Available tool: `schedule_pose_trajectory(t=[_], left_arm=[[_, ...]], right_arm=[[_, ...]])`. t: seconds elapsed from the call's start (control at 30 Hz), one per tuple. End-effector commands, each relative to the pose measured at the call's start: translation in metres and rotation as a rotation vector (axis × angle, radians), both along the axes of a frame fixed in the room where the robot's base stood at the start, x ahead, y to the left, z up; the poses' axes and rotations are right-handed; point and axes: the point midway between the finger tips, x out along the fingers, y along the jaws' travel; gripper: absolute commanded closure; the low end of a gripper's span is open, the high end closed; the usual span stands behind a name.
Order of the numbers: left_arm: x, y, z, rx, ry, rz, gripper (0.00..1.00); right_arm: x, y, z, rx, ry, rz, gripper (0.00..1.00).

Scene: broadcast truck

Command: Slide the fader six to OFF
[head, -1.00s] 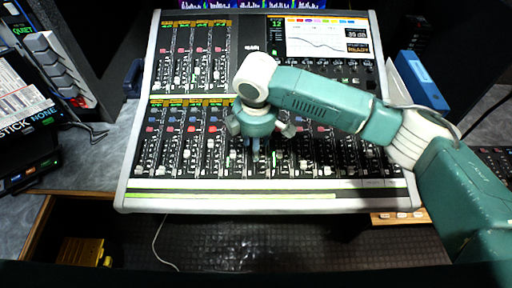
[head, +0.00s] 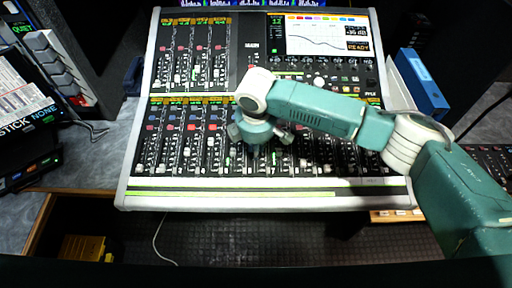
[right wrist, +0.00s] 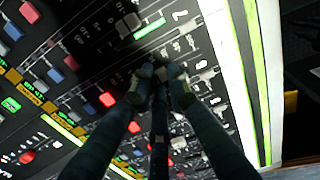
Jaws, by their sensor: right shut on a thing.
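The grey mixing console (head: 125,190) fills the middle of the head view, with rows of vertical fader strips. My right gripper (head: 253,152) is low over the lower fader row, just left of the strip marked 7. In the right wrist view its fingers (right wrist: 160,76) are closed together on a small fader cap, apparently fader six. The fingers hide most of that cap and its slot. The fader seven cap (right wrist: 128,23) stands beside the fingers, apart from them, near a lit green label. My left gripper is not in view.
Neighbouring fader caps stand close on both sides of the fingers. The console screen (head: 314,38) is at the back right. A blue binder (head: 424,84) stands right of the console, behind my right arm. Black boxes (head: 28,158) are at the left.

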Motion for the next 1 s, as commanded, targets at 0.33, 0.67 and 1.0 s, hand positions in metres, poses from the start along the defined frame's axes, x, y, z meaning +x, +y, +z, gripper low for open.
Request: schedule_pose_trajectory(t=[0.33,0.67,1.0], left_arm=[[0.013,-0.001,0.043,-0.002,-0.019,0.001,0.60],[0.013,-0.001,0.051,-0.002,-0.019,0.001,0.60],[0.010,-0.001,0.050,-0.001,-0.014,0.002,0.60]], right_arm=[[-0.041,0.000,0.000,0.000,0.006,0.003,1.00],[-0.059,0.000,-0.008,0.000,0.002,0.000,1.00],[-0.058,0.000,-0.008,0.000,0.003,0.001,0.62]])
